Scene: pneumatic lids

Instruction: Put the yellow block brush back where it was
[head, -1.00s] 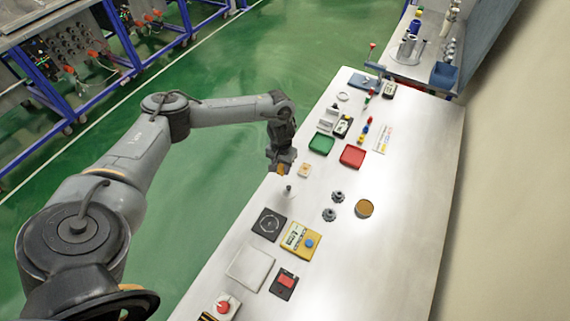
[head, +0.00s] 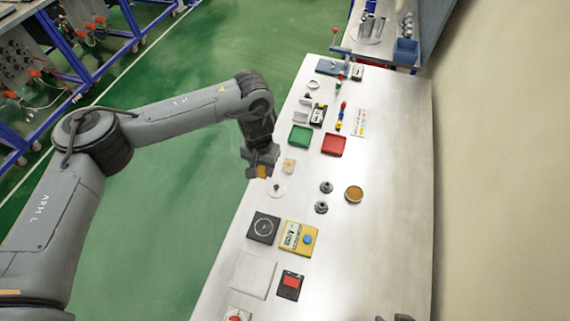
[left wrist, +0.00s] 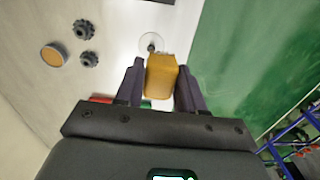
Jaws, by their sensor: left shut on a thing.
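The yellow block brush (left wrist: 161,77) is between the two dark fingers of my left gripper (left wrist: 161,72) in the left wrist view, and the gripper is shut on it. In the head view, the brush (head: 262,171) shows as a small orange-yellow patch at the tip of my left gripper (head: 261,166), by the table's left edge. Its bristles cannot be made out. A small dark shape at the bottom edge of the head view may be part of my right gripper, too cut off to judge.
A white disc with a dark peg (head: 277,190) and a beige block (head: 289,166) lie close to the left gripper. Green (head: 301,136) and red (head: 334,145) trays, two dark gears (head: 326,187) and a round tan-topped dish (head: 354,194) are farther off. The table's right side is clear.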

